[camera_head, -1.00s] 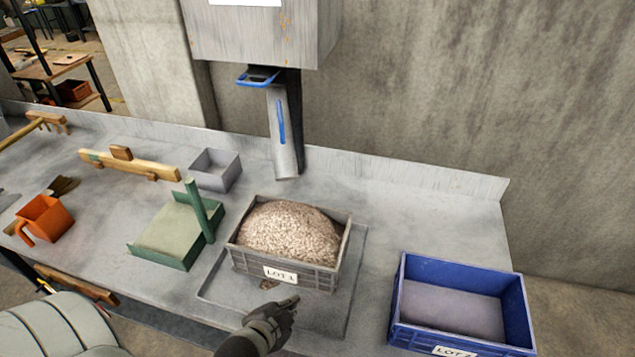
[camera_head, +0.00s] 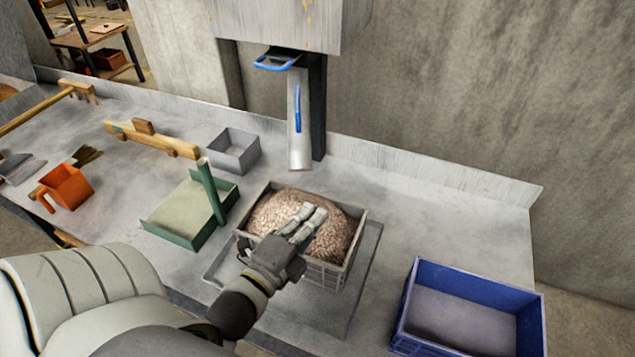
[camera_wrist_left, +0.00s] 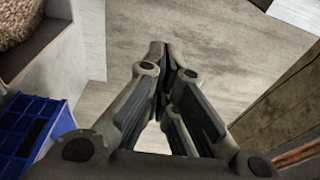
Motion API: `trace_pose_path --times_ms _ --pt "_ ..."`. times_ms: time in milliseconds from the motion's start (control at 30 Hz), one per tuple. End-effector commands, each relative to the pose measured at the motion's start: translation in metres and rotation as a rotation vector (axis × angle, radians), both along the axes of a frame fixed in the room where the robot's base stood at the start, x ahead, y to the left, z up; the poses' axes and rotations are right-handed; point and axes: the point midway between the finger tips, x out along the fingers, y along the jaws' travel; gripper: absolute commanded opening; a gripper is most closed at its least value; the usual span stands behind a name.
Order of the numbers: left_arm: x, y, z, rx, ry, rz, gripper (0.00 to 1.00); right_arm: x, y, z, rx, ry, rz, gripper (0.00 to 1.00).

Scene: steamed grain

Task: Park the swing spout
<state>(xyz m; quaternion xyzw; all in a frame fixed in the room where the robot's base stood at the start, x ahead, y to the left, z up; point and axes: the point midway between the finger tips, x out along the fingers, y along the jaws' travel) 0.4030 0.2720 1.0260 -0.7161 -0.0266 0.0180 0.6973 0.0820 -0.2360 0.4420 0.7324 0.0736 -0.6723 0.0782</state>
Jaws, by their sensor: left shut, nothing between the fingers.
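The swing spout (camera_head: 298,120) is a grey metal chute with a blue handle strip (camera_head: 297,108), hanging below the metal hopper (camera_head: 280,22). Its lower end is behind the grey crate (camera_head: 345,262) heaped with grain (camera_head: 268,210). My left gripper (camera_head: 312,217) is in front of the grain in the head view, its fingers together and empty, and well below and apart from the spout. In the left wrist view, the closed fingers (camera_wrist_left: 165,65) have nothing between them. My right gripper is in neither view.
A blue crate (camera_head: 408,310) stands empty at the right. A green tray with an upright post (camera_head: 212,190), a small grey box (camera_head: 235,152), an orange scoop (camera_head: 66,187) and wooden tools (camera_head: 150,138) lie at the left. The bench behind the blue crate is clear.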

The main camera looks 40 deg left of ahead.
Motion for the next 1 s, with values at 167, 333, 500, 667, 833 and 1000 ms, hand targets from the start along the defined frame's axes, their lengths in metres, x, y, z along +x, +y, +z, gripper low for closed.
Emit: trace_pose_path --times_ms 167,333,500,667,833,1000 --pt "0.012 0.001 0.002 0.0 -0.003 -0.001 0.0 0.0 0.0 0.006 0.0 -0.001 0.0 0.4" --pt "0.036 0.002 0.004 -0.001 -0.003 -0.001 0.0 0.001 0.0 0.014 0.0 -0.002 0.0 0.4" --pt "0.063 0.004 0.004 -0.002 -0.002 -0.001 0.0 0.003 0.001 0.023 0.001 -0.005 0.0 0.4" --pt "0.089 0.006 0.004 -0.001 -0.001 0.0 0.0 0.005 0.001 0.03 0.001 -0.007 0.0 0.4" --pt "0.093 0.02 0.003 0.003 0.005 0.0 0.0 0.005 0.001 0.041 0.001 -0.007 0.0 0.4" --pt "0.086 0.038 0.001 0.0 0.003 0.0 0.0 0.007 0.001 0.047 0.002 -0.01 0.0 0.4"
